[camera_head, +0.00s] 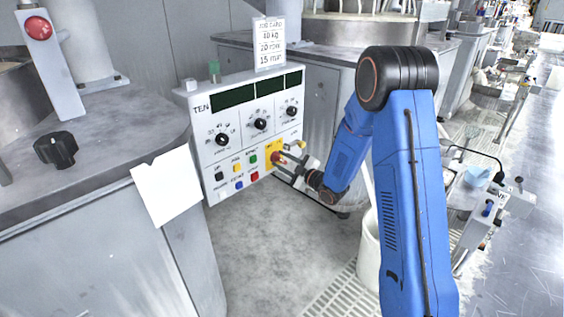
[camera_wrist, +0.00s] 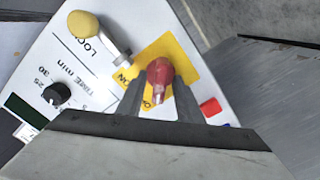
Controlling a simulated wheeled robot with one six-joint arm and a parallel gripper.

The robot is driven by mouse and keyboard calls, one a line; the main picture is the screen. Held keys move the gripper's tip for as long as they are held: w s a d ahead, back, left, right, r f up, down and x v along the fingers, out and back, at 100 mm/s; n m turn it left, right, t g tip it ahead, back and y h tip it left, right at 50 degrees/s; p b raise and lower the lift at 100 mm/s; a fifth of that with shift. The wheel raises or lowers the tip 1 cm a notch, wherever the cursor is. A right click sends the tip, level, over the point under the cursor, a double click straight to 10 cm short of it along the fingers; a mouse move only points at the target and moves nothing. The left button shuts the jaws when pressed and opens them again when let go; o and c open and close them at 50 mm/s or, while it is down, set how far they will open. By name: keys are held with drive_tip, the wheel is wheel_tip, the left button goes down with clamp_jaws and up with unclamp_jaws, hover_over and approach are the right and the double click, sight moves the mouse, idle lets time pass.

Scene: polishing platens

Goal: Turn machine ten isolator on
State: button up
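The machine ten panel (camera_head: 205,115) is a white box marked TEN. Its isolator is a red handle (camera_head: 279,158) on a yellow plate (camera_head: 270,148) at the panel's lower right. In the wrist view the red handle (camera_wrist: 160,72) stands on the yellow plate (camera_wrist: 185,58), its pale tip pointing toward the picture's bottom, near a partly hidden letter O. The word ON shows to its left. My gripper (camera_head: 287,164) is at the handle, with one finger on each side of it (camera_wrist: 160,88). I cannot tell whether the fingers touch it.
A yellow-ended lever (camera_wrist: 85,25) marked LOC sticks out close beside the isolator. Coloured buttons (camera_head: 239,168) and black dials (camera_head: 260,124) fill the panel. A red button post (camera_head: 50,65) and a black knob (camera_head: 56,150) stand on the left bench. A white bin (camera_head: 370,250) stands below my arm.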

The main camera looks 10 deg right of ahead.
drive_tip(key=shift+c, duration=0.6)
clamp_jaws()
drive_tip(key=shift+m, duration=0.4)
drive_tip(key=m, duration=0.3)
drive_tip(key=shift+m, duration=0.4)
drive_tip(key=m, duration=0.4)
drive_tip(key=shift+w+d, duration=0.1)
drive_tip(key=m, duration=0.9)
drive_tip(key=shift+d, duration=0.1)
drive_tip(key=shift+m, duration=0.3)
